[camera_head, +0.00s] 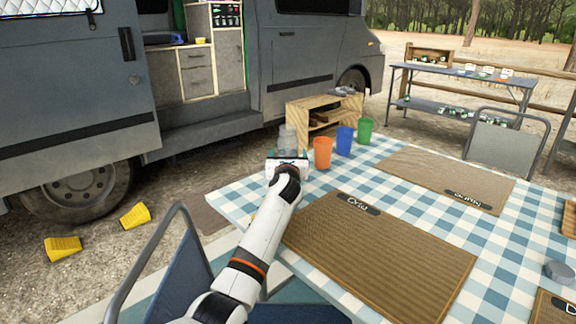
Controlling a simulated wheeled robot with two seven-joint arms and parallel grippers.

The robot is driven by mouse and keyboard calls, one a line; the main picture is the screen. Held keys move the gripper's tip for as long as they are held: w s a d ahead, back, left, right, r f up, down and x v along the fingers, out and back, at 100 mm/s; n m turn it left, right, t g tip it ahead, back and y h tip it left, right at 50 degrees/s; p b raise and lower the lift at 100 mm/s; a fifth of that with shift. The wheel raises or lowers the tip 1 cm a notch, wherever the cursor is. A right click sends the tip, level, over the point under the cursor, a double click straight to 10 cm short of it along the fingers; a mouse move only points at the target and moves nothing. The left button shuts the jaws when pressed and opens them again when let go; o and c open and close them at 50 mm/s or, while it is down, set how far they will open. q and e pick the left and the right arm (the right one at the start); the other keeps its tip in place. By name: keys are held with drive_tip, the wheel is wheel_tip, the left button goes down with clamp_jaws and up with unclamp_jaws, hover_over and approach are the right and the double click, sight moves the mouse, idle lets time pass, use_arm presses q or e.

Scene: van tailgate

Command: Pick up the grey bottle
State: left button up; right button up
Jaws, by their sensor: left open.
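The grey bottle (288,138) stands upright near the far left corner of the checked table (330,172). My left arm reaches in from the bottom of the view. My left gripper (287,157) is at the bottle, directly in front of it, and hides its lower part. The gripper is open; I cannot tell whether the fingers are on both sides of the bottle or touch it. My right gripper is not in view.
Orange (322,153), blue (344,141) and green (365,131) cups stand in a row right of the bottle. Brown placemats (385,255) cover much of the table. A blue chair (175,265) stands at the near left. The van (70,100) is behind.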

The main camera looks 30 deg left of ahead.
use_arm(q)
drive_tip(key=c, duration=1.2)
drive_tip(key=shift+r, duration=0.15)
drive_tip(key=shift+c, duration=1.1)
drive_tip(key=shift+r, duration=0.15)
